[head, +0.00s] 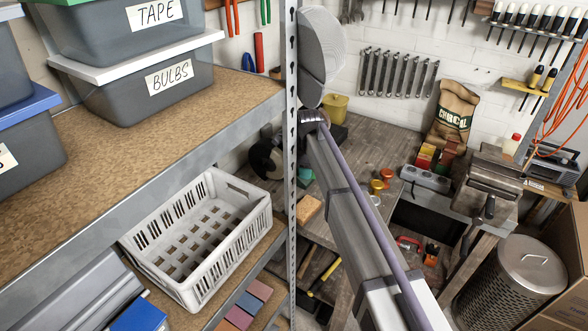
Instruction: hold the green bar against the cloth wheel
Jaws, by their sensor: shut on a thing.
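My gripper does not show; my own grey arm runs up through the middle of the head view and hides part of the bench behind it. A dark round wheel-like machine part (264,160) shows behind the shelf post on the bench; I cannot tell whether it is the cloth wheel. A small green piece (305,176) shows between the post and my arm. It may be the green bar, but it is too small and covered to tell, and any contact with a wheel is hidden.
A shelf (190,120) with grey boxes and its upright metal post (291,150) stand at the left. A white crate (205,235) sits on a lower shelf. A vise (490,185), a power strip (425,179) and a charcoal bag (452,112) are at right. A metal bin (512,285) stands below.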

